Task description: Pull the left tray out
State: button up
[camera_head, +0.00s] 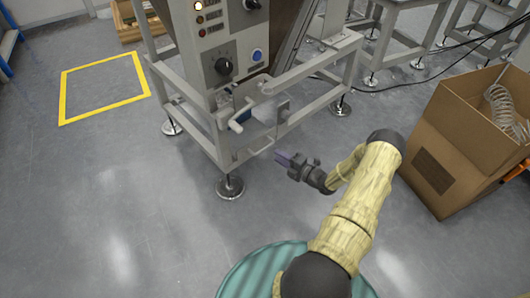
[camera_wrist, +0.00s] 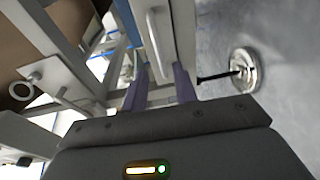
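The machine's lower front has a pale tray front with a light bar handle (camera_head: 240,121), just below the control panel. In the wrist view, a long pale tray front (camera_wrist: 180,45) with a raised bar handle (camera_wrist: 153,38) runs upward ahead of my fingers. I cannot tell for sure which tray it belongs to. My gripper (camera_head: 283,157) is in front of the machine, right of and below the handle. In the wrist view, its two purple fingers (camera_wrist: 162,83) are apart, with no grip visible. The tray's inside is mostly hidden.
The machine's grey frame (camera_head: 207,137) stands on round feet (camera_head: 230,187). A cardboard box (camera_head: 462,140) stands to the right of my arm. A yellow floor marking (camera_head: 100,85) lies at the left. The floor in front of the machine is clear.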

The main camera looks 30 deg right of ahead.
aim_at(265, 148)
jog(key=b+x, duration=0.3)
jog(key=x, duration=0.5)
jog(key=shift+w+b, duration=0.1)
jog(key=shift+b, duration=0.2)
jog(key=shift+c, duration=0.2)
grip_shut()
